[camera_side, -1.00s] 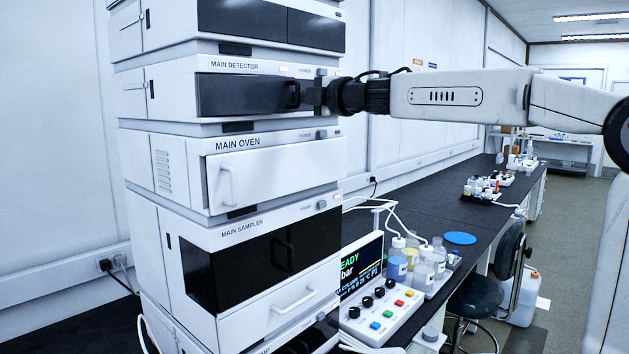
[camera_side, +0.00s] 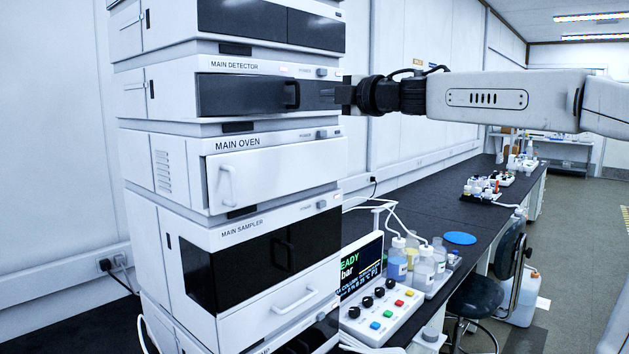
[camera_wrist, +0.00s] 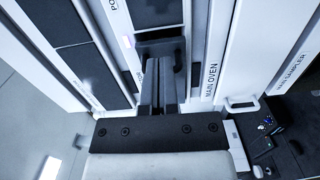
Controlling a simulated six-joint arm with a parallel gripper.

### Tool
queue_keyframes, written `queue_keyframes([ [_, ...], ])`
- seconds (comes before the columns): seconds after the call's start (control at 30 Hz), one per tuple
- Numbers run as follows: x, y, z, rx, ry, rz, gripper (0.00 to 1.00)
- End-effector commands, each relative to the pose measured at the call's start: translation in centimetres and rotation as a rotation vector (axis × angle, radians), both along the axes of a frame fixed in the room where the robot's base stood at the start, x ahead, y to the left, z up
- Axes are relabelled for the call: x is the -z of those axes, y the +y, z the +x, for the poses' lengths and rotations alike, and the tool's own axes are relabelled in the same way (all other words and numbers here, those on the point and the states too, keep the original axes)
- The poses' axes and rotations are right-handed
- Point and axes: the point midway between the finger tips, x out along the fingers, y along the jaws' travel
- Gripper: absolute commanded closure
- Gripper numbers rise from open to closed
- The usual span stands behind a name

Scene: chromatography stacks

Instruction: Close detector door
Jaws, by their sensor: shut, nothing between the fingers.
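The main detector's dark door (camera_side: 240,96) is in the upper stack in the side view. It looks flush with the white detector front (camera_side: 175,92), with no gap that I can see. Its black handle (camera_side: 292,95) stands out at the right part of the panel. My gripper (camera_side: 340,95) is just right of the handle, at the detector's right edge, apart from the handle. In the wrist view my gripper's fingers (camera_wrist: 160,78) are together and empty, pointing at the dark door (camera_wrist: 160,42). The fingers hide part of the door there.
The white main oven door (camera_side: 275,170) is below the detector, and the dark main sampler door (camera_side: 265,260) is lower. A control box (camera_side: 380,312) and bottles (camera_side: 420,270) stand on the black bench (camera_side: 430,212).

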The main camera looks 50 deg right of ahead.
Motion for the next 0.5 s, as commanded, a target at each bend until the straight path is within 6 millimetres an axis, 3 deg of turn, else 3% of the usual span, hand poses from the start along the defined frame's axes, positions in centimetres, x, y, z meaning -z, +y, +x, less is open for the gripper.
queue_keyframes([
  [0.5,0.0,-4.8,-3.2,0.003,0.001,0.001,1.0],
])
